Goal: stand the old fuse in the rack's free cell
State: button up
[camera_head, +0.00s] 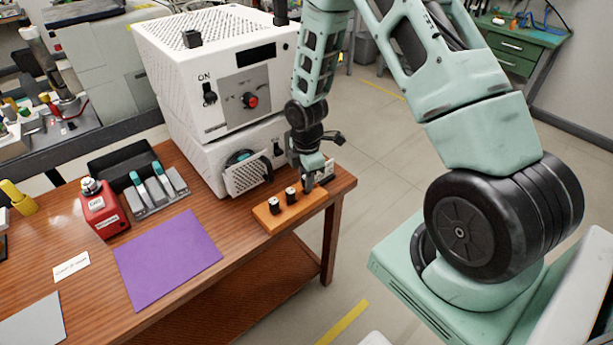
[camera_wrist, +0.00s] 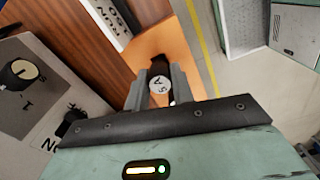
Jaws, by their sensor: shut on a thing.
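The orange rack (camera_head: 270,223) lies near the right front corner of the wooden table; its orange top also shows in the wrist view (camera_wrist: 182,45). Two dark fuses with pale tops stand in it, a left one (camera_head: 274,205) and a middle one (camera_head: 291,194). My gripper (camera_head: 306,182) points down over the rack's right end. In the wrist view my gripper (camera_wrist: 160,87) is shut on a fuse (camera_wrist: 159,85) with a round pale cap marked "5A". The fuse's lower end is hidden, so I cannot tell how deep it sits in a cell.
A white machine (camera_head: 215,75) with an open round port and a grille door (camera_head: 248,174) stands just left of my gripper. A small lettered plate (camera_wrist: 108,18) is beside the rack. A purple mat (camera_head: 168,260), a red box (camera_head: 104,212) and a grey holder (camera_head: 160,195) lie left.

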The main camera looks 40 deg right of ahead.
jog(key=shift+f+b, duration=0.4)
jog(key=shift+f, duration=0.35)
jog(key=o, duration=1)
jog(key=shift+o, duration=0.2)
notch_tip(320, 180, up, 17)
jog(key=shift+r, duration=0.2)
jog(key=s+a+r+m, duration=0.2)
jog(key=s+a+r, duration=0.15)
jog(key=a, duration=0.45)
jog(key=s+a+r+m, duration=0.1)
jog(key=s+a+r, duration=0.1)
jog(key=s+a, duration=0.5)
jog(key=s+a+r+m, duration=0.1)
jog(key=s+a+m, duration=0.1)
jog(key=s+a, duration=0.2)
jog(key=s+a+r+m, duration=0.1)
jog(key=s+a+m, duration=0.1)
jog(key=s+a, duration=0.3)
jog(key=s, duration=0.4)
jog(key=shift+s+a+m+y, duration=0.2)
jog(key=shift+s+m+y, duration=0.1)
jog(key=shift+s+m, duration=0.1)
